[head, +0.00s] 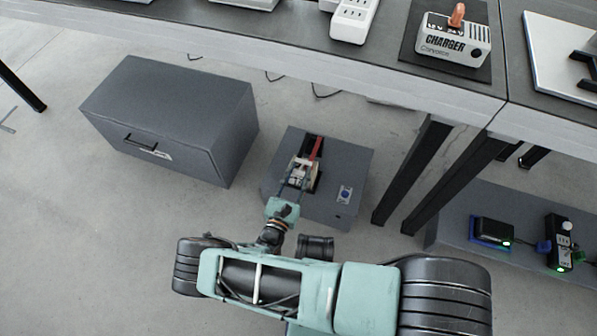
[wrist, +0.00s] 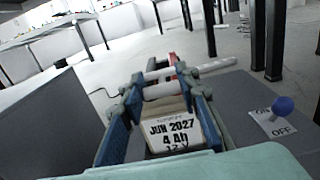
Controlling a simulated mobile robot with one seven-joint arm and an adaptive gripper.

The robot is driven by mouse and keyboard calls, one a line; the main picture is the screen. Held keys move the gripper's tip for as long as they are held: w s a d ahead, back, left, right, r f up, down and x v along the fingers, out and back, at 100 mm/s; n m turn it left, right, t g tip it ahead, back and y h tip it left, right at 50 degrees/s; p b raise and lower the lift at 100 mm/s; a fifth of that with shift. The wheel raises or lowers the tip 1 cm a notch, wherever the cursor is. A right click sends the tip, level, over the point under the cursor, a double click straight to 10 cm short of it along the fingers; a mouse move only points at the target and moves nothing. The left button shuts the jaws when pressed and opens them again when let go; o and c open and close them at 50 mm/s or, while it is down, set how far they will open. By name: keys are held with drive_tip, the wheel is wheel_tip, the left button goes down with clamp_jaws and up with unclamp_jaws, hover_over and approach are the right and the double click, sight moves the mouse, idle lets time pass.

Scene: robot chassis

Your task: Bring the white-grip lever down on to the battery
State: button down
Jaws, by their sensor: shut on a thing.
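My gripper (wrist: 160,82) has blue fingers and is shut on the white grip (wrist: 162,91) of the lever, which lies across between the fingertips. The battery (wrist: 168,135), with a tan top and a white label reading JUN 2027, 4 Ah, 12 V, shows below and nearer than the grip. In the head view my gripper (head: 295,178) reaches over the dark bay of the grey chassis box (head: 345,165), and the battery (head: 314,177) shows beside it. The fingers hide part of the lever, so I cannot tell whether it touches the battery.
A red lever (head: 316,147) stands at the bay's back. A blue on/off switch (head: 345,193) is on the chassis right. A large grey box (head: 180,115) stands left. A table with a charger (head: 453,40) is behind; its dark legs (head: 415,170) stand right.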

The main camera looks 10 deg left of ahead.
drive_tip(key=shift+s+f, duration=0.15)
drive_tip(key=shift+f, duration=0.5)
drive_tip(key=c, duration=1.7)
unclamp_jaws()
drive_tip(key=shift+f, duration=0.1)
drive_tip(key=shift+o, duration=1.3)
drive_tip(key=shift+r, duration=0.2)
drive_tip(key=shift+r, duration=0.2)
wheel_tip(320, 180, up, 10)
drive_tip(key=shift+f, duration=0.15)
